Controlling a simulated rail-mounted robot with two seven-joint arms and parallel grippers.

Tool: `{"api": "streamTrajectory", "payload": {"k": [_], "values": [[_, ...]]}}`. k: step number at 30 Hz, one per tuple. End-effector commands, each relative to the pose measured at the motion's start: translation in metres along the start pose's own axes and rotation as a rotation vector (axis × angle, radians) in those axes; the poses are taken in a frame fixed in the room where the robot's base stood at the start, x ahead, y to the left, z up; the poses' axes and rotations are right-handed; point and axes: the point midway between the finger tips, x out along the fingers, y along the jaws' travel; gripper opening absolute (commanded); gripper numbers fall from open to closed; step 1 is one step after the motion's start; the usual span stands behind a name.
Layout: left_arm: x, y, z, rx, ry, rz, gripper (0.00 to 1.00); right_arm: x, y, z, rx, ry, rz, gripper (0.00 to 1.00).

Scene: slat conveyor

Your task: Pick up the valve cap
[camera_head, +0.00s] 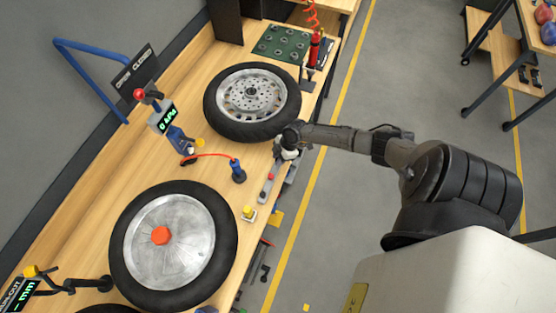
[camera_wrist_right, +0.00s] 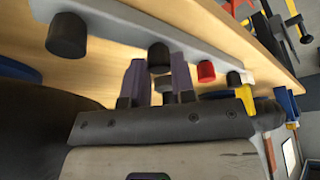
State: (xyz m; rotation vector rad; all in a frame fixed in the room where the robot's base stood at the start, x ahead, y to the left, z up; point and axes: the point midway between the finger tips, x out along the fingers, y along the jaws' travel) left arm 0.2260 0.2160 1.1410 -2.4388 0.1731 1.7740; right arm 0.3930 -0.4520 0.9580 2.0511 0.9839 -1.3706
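My right gripper (camera_head: 289,150) reaches in from the right to the bench's edge, beside the upper wheel. In the right wrist view, its two purple-grey fingers (camera_wrist_right: 157,80) stand apart on either side of a short black cylindrical cap (camera_wrist_right: 158,54) at a pale strip (camera_wrist_right: 112,24). I cannot tell whether the fingers touch it. Which is the valve cap is not marked. In the head view the strip (camera_head: 265,192) is partly hidden by my gripper. My left gripper is not in view.
Two spoked or disc wheels with tyres lie on the wooden bench: one upper (camera_head: 212,116), one lower (camera_head: 122,252).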

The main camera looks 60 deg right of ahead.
Motion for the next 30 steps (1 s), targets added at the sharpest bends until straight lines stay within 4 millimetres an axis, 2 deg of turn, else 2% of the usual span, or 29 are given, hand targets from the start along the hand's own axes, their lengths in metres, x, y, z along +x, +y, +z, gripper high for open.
{"api": "streamTrajectory", "payload": {"k": [1, 6, 20, 23, 27, 30], "values": [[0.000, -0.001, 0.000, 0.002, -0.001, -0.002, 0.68, 0.000, 0.000, 0.000, 0.000, 0.000, 0.000, 0.17], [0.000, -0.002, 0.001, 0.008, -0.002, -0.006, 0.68, 0.000, 0.000, 0.000, 0.000, 0.000, 0.000, 0.00], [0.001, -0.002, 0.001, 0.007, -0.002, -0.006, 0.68, -0.006, 0.000, -0.002, -0.001, 0.000, 0.001, 0.00], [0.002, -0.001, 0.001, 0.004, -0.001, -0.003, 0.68, -0.015, 0.001, -0.005, -0.003, 0.000, 0.002, 0.00], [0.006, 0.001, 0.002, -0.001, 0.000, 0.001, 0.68, -0.038, 0.001, -0.015, -0.007, -0.001, 0.002, 0.00], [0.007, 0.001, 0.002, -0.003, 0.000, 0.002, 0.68, -0.056, -0.013, 0.000, -0.004, -0.007, -0.003, 0.00]]}}
